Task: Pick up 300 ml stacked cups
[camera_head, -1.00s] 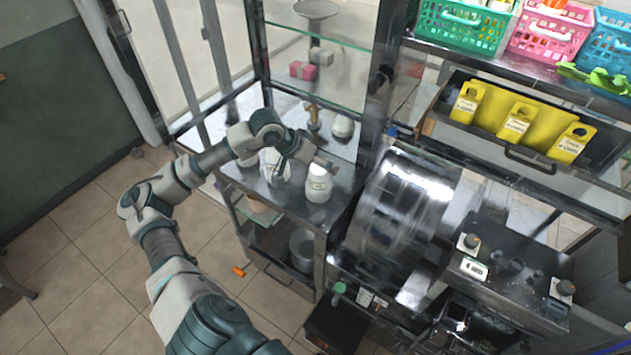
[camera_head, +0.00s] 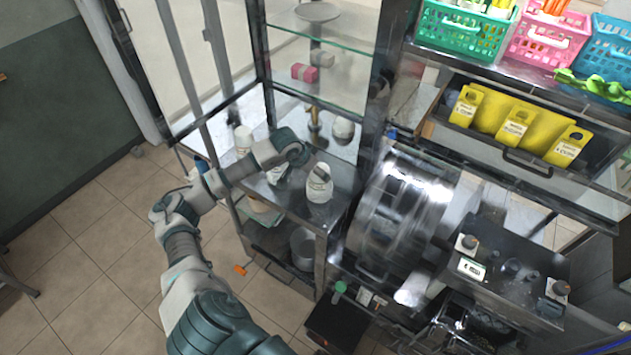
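I cannot clearly make out the 300 ml stacked cups. A white container with a narrower top (camera_head: 319,187) stands on the metal side shelf; whether it is a bottle or stacked cups is unclear. A second white item (camera_head: 277,174) stands left of it, partly covered by my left arm. My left arm reaches in from the bottom, and its gripper end (camera_head: 312,163) is above and beside the white container's top. The fingers are too small and blurred to tell if they are open, or touch it. My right gripper is out of view.
A white bottle (camera_head: 243,140) stands behind my forearm. A glass-shelved cabinet (camera_head: 330,95) rises behind. The shiny metal press (camera_head: 398,215) is close on the right. A drawer holds yellow holders (camera_head: 517,124), below coloured baskets (camera_head: 462,28). An orange piece (camera_head: 240,270) lies on the floor.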

